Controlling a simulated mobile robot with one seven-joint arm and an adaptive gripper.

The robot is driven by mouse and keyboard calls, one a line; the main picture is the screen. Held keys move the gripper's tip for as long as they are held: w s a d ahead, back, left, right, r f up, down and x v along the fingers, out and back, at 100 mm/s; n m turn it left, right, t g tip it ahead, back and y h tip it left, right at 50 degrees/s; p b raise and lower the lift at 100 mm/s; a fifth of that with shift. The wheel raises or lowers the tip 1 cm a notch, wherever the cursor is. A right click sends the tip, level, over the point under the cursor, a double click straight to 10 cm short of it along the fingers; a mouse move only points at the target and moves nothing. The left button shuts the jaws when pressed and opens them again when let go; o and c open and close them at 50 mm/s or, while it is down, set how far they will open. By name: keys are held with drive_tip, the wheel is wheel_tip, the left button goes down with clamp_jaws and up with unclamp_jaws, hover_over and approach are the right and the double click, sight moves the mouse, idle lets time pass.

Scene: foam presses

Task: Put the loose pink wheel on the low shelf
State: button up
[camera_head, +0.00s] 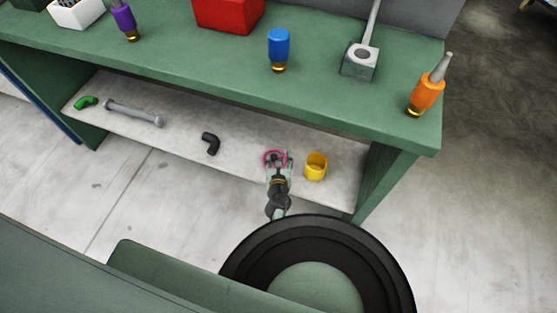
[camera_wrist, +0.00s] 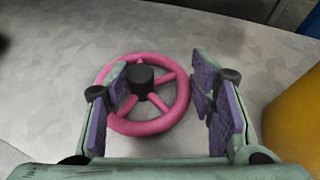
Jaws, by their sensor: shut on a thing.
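The pink wheel (camera_head: 271,152) is at the low shelf (camera_head: 235,130), near its front edge. In the wrist view the wheel (camera_wrist: 145,127) has a round pink rim, spokes and a dark hub. My gripper (camera_head: 278,163) reaches in from the front and is shut on the wheel. In the wrist view one finger of my gripper (camera_wrist: 162,85) crosses the wheel's left rim and the other is at its right side. The wheel looks flat, close to the shelf surface; I cannot tell whether it touches it.
A yellow cup-like part (camera_head: 316,167) stands just right of my gripper. A black elbow (camera_head: 211,143), a grey bolt (camera_head: 133,113) and a green elbow (camera_head: 86,102) lie further left on the shelf. The green bench top (camera_head: 200,55) overhangs the shelf.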

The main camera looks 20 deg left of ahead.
drive_tip(key=shift+f, duration=0.15)
drive_tip(key=o, duration=1.3)
